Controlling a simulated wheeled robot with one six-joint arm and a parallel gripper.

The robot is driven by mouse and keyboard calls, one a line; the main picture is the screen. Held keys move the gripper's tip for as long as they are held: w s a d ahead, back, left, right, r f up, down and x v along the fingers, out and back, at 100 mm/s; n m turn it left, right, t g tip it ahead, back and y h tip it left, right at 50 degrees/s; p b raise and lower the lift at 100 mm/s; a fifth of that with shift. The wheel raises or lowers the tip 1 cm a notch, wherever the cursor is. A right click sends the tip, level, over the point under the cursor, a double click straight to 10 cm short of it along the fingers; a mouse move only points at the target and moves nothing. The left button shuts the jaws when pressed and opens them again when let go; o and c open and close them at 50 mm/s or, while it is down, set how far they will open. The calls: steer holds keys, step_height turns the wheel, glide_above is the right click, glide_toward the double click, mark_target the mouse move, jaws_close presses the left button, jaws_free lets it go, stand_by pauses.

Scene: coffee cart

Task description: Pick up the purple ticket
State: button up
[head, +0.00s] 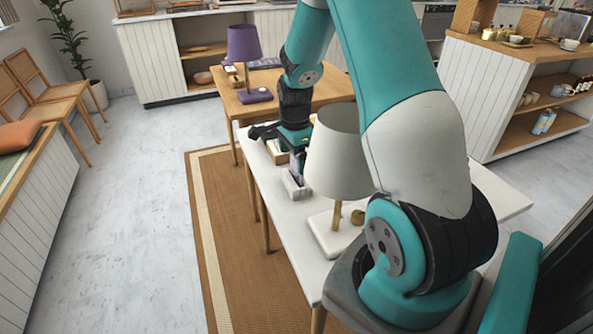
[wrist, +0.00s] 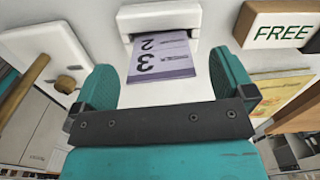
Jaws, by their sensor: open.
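The purple ticket (wrist: 163,62), a flat card with a 3 and a 2 on it, sticks out of a white holder (wrist: 150,17) in the wrist view. My gripper (wrist: 162,75) is open, with one teal finger on each side of the ticket and a visible gap to both edges. In the head view my gripper (head: 287,140) is over the table by the holder.
A wooden block marked FREE (wrist: 285,30) stands to the right of the holder in the wrist view. A lamp with a grey-white shade (head: 340,155) stands close to my arm on the white table (head: 490,205). A purple lamp (head: 244,45) stands on the wooden table (head: 330,88) behind.

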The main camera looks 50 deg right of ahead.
step_height(320, 180, down, 3)
steer(key=shift+s+d+f, duration=0.1)
steer(key=shift+f, duration=0.05)
steer(key=c, duration=1)
step_height(320, 180, up, 19)
step_height(320, 180, up, 6)
steer(key=p, duration=0.6)
glide_above(296, 164)
steer(key=shift+d, duration=0.15)
